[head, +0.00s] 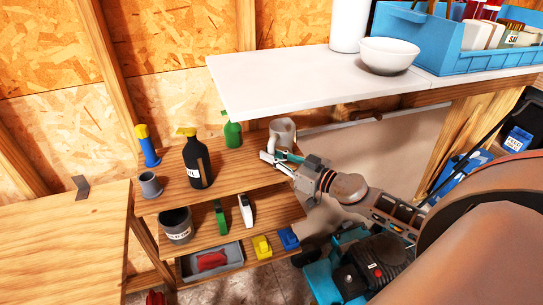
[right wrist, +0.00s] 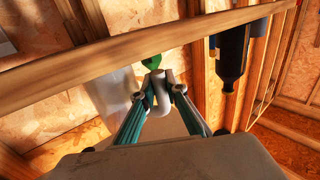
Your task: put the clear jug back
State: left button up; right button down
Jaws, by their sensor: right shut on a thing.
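The clear jug (head: 284,130) looks pale grey and see-through. It appears upright at the right end of the upper wooden shelf (head: 234,161). My right gripper (head: 273,152) is at its near side, shut on it and partly covering its lower part. In the right wrist view, which looks upside down, the fingertips (right wrist: 159,90) close around a pale narrow part, with the jug's pale body (right wrist: 113,93) beside it. I cannot tell whether the jug's base touches the shelf. My left gripper is not in view.
A green bottle (head: 232,134), black bottle (head: 197,160), blue-yellow bottle (head: 148,147) and grey cup (head: 150,185) stand left on the upper shelf. A white counter (head: 290,82) overhangs behind, bearing a white bowl (head: 388,55) and blue crate (head: 455,62). A teal mower (head: 350,270) stands below.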

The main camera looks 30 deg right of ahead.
jog(key=shift+f, duration=0.15)
jog(key=c, duration=2)
grip_release()
